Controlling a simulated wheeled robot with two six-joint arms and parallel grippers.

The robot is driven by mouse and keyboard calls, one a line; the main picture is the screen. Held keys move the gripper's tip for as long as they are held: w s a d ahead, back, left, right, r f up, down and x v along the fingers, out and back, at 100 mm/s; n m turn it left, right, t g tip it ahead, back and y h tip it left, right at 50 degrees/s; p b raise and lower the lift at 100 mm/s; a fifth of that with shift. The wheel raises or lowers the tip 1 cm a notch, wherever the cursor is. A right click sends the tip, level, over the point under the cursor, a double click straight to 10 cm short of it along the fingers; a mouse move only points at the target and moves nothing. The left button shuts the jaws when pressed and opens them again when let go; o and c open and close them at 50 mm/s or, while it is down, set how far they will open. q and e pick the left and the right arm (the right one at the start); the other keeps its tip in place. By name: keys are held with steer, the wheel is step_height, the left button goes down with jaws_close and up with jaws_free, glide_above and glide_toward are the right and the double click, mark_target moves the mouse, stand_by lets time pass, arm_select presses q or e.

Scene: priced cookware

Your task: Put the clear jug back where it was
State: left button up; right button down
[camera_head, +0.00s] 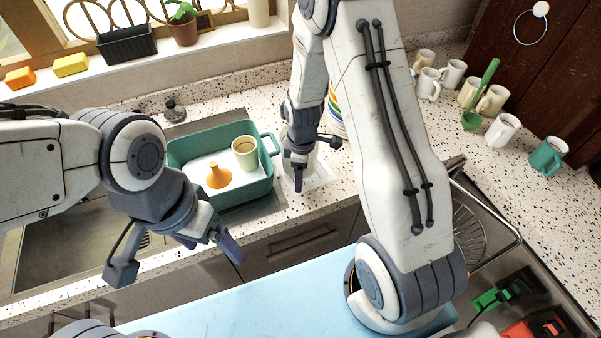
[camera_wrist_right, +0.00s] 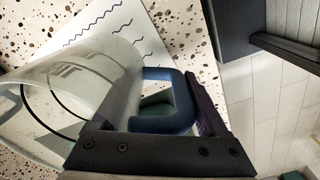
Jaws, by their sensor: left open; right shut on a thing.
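The clear jug (camera_wrist_right: 85,85) is a see-through vessel with a blue handle (camera_wrist_right: 160,74), seen in the right wrist view. My right gripper (camera_head: 299,184) is shut on the jug, at its handle. In the head view my right arm hides much of the jug (camera_head: 310,165), which is by a white sheet with wavy lines (camera_wrist_right: 125,22) on the speckled counter. I cannot tell whether its base touches the surface. My left gripper (camera_head: 209,241) is open and empty, in front of the counter edge.
A teal tub (camera_head: 190,196) holding a cream cup (camera_head: 245,153) and an orange funnel-like piece (camera_head: 218,177) is left of the jug. Striped dishes (camera_head: 335,112) stand behind my right arm. Several mugs (camera_head: 502,131) and a green ladle (camera_head: 483,92) are at the right.

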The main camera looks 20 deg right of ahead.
steer(key=shift+f+b, duration=0.45)
steer(key=shift+f, duration=0.15)
jaws_free()
steer(key=shift+r+p, duration=0.65)
steer(key=shift+r, duration=0.05)
steer(key=shift+r+b, duration=0.3)
step_height(320, 180, up, 11)
steer(key=shift+s+d+r+b, duration=0.1)
steer(key=shift+r+b, duration=0.05)
steer(key=shift+b, duration=0.95)
